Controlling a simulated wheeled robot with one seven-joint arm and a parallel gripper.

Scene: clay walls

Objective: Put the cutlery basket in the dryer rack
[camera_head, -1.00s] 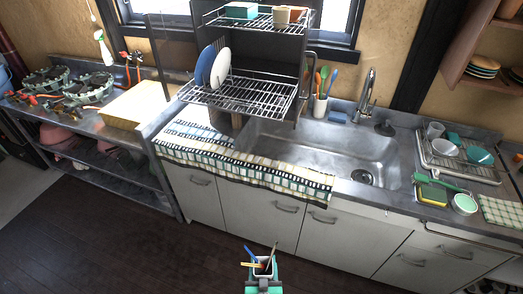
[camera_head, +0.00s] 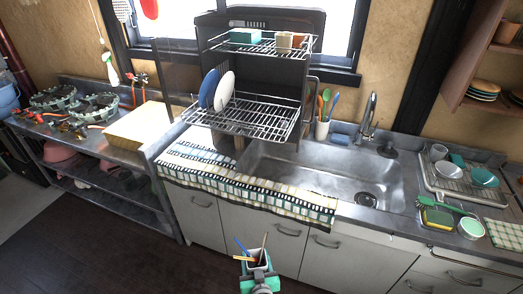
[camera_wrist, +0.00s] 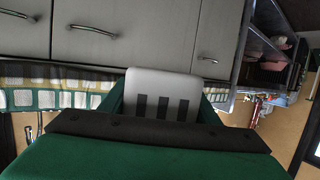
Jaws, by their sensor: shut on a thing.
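My gripper (camera_head: 260,277) is at the bottom centre of the head view, low in front of the cabinet doors. It is shut on the cutlery basket (camera_head: 258,264), a small pale holder with several utensils standing in it. In the wrist view the basket (camera_wrist: 165,82) shows as a white piece with dark slots between the green fingers. The dryer rack (camera_head: 262,121) is a dark cabinet above the counter with two wire shelves. Its lower shelf holds a blue plate and a white plate at the left; its right part looks bare. The basket is below and apart from the rack.
A patterned cloth (camera_head: 240,188) drapes over the counter edge. The sink (camera_head: 320,178) is right of it. A utensil cup (camera_head: 322,130) stands behind the sink, beside the rack. A dish tray (camera_head: 460,183) is at the right. The floor before the cabinets is clear.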

